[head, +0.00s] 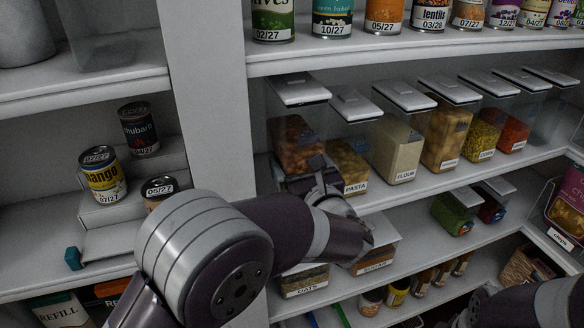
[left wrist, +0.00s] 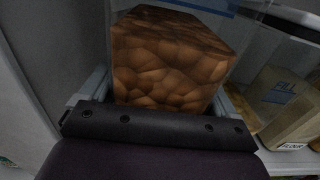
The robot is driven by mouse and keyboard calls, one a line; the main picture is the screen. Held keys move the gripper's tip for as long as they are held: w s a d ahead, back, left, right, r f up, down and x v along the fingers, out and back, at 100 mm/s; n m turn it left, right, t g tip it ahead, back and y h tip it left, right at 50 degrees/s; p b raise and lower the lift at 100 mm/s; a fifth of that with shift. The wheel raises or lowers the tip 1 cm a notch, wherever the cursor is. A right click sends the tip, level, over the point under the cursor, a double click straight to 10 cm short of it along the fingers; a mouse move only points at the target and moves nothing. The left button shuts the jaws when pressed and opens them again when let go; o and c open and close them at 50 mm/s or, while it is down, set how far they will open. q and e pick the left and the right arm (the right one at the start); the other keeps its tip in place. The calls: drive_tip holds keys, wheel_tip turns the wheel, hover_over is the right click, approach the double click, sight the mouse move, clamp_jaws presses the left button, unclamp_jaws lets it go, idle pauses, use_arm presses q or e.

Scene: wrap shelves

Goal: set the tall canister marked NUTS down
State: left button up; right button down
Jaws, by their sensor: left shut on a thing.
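The tall clear canister (head: 297,140) with a pale lid holds brown nut-like lumps and stands upright at the left end of the middle shelf (head: 405,193). My left gripper (head: 318,180) is in front of its lower part and shut on it. In the left wrist view the canister (left wrist: 170,62) fills the space between the fingers. Its label is hidden, so I cannot read NUTS. Its base is hidden too, and I cannot tell whether it touches the shelf. My right gripper is not visible; only part of my right arm shows at bottom right.
The PASTA canister (head: 350,160) stands close on the right, then the FLOUR canister (head: 396,148) and several more in a row. A white upright panel (head: 212,90) is on the left. Cans (head: 385,14) line the shelf above; OATS (head: 304,281) sits below.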

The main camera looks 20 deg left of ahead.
use_arm(q)
drive_tip(key=x, duration=0.1)
drive_tip(key=p+x, duration=0.1)
drive_tip(key=x, duration=0.1)
drive_tip(key=shift+w+a+r, duration=0.2)
drive_tip(key=shift+r, duration=0.1)
wheel_tip(320, 180, down, 3)
drive_tip(key=shift+w+r+p, duration=0.1)
drive_tip(key=shift+r+p, duration=0.05)
drive_tip(key=shift+p, duration=0.7)
drive_tip(key=shift+f, duration=0.25)
wheel_tip(320, 180, down, 3)
drive_tip(key=p, duration=0.2)
drive_tip(key=shift+p, duration=0.4)
drive_tip(key=shift+w+a+f, duration=0.1)
drive_tip(key=shift+w+f, duration=0.05)
drive_tip(key=shift+f, duration=0.45)
drive_tip(key=shift+f+b, duration=0.15)
drive_tip(key=shift+b, duration=0.2)
